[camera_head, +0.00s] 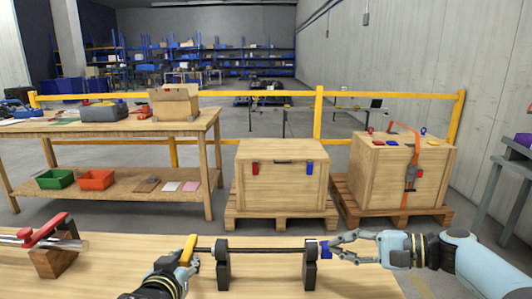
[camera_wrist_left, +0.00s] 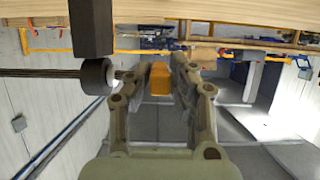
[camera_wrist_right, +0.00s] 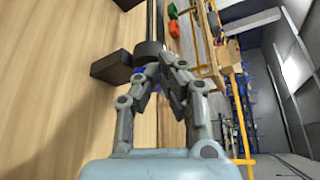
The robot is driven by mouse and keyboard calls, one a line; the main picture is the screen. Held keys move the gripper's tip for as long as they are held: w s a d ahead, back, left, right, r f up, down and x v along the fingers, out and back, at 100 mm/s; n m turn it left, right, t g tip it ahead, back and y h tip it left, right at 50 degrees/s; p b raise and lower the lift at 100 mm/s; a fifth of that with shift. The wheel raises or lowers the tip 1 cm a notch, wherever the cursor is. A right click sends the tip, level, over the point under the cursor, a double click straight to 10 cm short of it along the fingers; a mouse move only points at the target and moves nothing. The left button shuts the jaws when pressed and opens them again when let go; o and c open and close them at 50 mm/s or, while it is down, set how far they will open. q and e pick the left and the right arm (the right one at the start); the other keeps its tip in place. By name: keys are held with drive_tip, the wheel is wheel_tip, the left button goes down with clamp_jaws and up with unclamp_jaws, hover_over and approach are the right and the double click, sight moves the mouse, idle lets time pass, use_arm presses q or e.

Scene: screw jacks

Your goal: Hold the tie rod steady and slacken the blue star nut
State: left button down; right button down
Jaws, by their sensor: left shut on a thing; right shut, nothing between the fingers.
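A dark tie rod (camera_head: 265,249) lies level across two black upright stands (camera_head: 222,268) on the bench. A yellow handle (camera_head: 189,247) is at its left end and also shows in the left wrist view (camera_wrist_left: 160,82). My left gripper (camera_head: 183,265) is shut on the yellow handle. The blue star nut (camera_head: 325,249) is at the rod's right end, by the right stand (camera_head: 310,268). My right gripper (camera_head: 338,247) is shut and empty at the nut. In the right wrist view its fingers hide most of the blue nut (camera_wrist_right: 140,72); whether they touch it is unclear.
A wooden block (camera_head: 52,262) with a red-handled tool (camera_head: 45,230) and a metal bar sits at the bench's left. The bench top (camera_head: 270,282) is clear around the stands. Beyond it are wooden crates (camera_head: 282,178) on pallets and a yellow rail (camera_head: 318,100).

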drive_tip(key=shift+w+f, duration=0.1)
drive_tip(key=shift+f, duration=0.05)
idle(0.3)
drive_tip(key=shift+s+f, duration=0.35)
drive_tip(key=shift+s+f, duration=0.55)
drive_tip(key=shift+f, duration=0.3)
drive_tip(key=shift+a+f, duration=0.1)
drive_tip(key=shift+f, duration=0.05)
drive_tip(key=shift+w, duration=0.1)
idle(0.3)
